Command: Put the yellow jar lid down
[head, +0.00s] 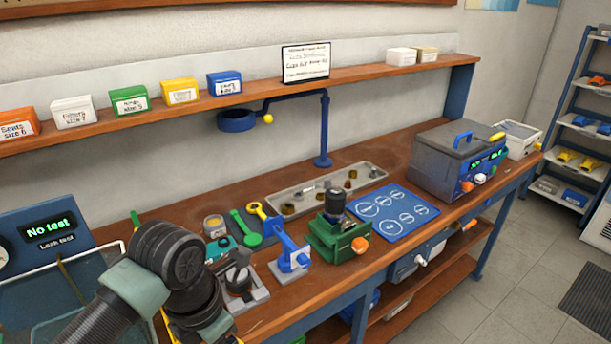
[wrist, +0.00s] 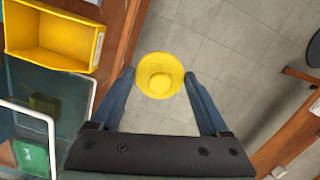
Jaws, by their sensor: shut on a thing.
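The yellow jar lid (wrist: 160,66) is round and shows in the wrist view between the two fingers of my gripper (wrist: 159,78). My gripper is shut on it, one finger at each side. Behind the lid in that view is grey tiled floor, so it is held out beyond the bench edge. In the head view my arm covers the lower left, and I cannot make out the lid or the fingers there.
In the wrist view a yellow bin (wrist: 52,34) and a clear-walled box (wrist: 75,92) are at the left. In the head view the wooden bench (head: 376,245) carries a green vise (head: 335,240), a blue mat (head: 392,213), a metal tray (head: 290,208) and a grey tester (head: 445,165).

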